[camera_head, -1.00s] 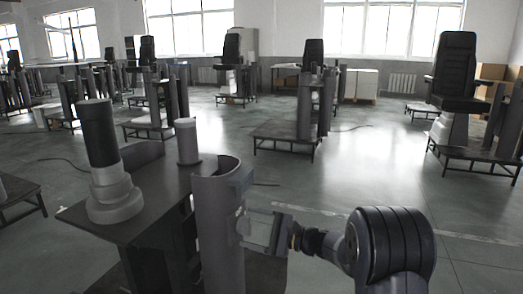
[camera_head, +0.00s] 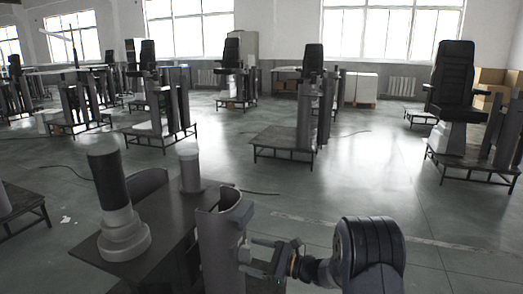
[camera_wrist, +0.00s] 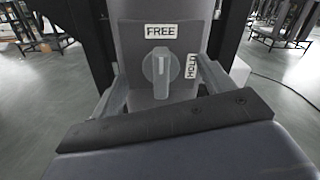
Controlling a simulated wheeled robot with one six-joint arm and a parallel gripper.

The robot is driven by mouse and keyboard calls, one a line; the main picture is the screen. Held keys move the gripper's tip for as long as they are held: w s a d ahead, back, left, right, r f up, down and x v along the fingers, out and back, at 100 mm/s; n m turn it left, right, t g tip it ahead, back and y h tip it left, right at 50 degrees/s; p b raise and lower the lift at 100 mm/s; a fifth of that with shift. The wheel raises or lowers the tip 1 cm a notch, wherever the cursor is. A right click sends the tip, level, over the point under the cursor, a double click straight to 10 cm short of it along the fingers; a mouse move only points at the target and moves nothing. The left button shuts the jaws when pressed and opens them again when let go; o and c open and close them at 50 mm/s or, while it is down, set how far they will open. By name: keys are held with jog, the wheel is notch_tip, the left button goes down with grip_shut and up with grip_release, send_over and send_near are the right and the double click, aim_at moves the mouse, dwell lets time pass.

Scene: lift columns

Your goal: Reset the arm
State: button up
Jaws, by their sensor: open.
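A grey rotary knob (camera_wrist: 160,72) sits on the grey column (camera_wrist: 190,35) in the wrist view. Its handle stands upright, toward the "FREE" label (camera_wrist: 161,31) above it. A "HOLD" label (camera_wrist: 192,66) is to its right. My gripper (camera_wrist: 163,78) is open, with one finger on each side of the knob and a gap on both sides. In the head view my gripper (camera_head: 254,256) reaches from the right to the side of the near grey column (camera_head: 218,250). The knob cannot be made out there.
A dark platform (camera_head: 175,225) left of the column carries a black-and-grey post (camera_head: 112,190) and a short grey cylinder (camera_head: 189,168). More platforms with columns and black seats (camera_head: 452,78) stand farther back. The grey floor (camera_head: 370,170) between them is open.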

jog(key=shift+s+d+m+p, duration=0.15)
jog(key=shift+d+m+p, duration=0.4)
jog(key=shift+m+p, duration=0.4)
jog(key=shift+s+d+m+p, duration=0.15)
jog(key=shift+d+m+p, duration=0.35)
jog(key=shift+m+p, duration=0.4)
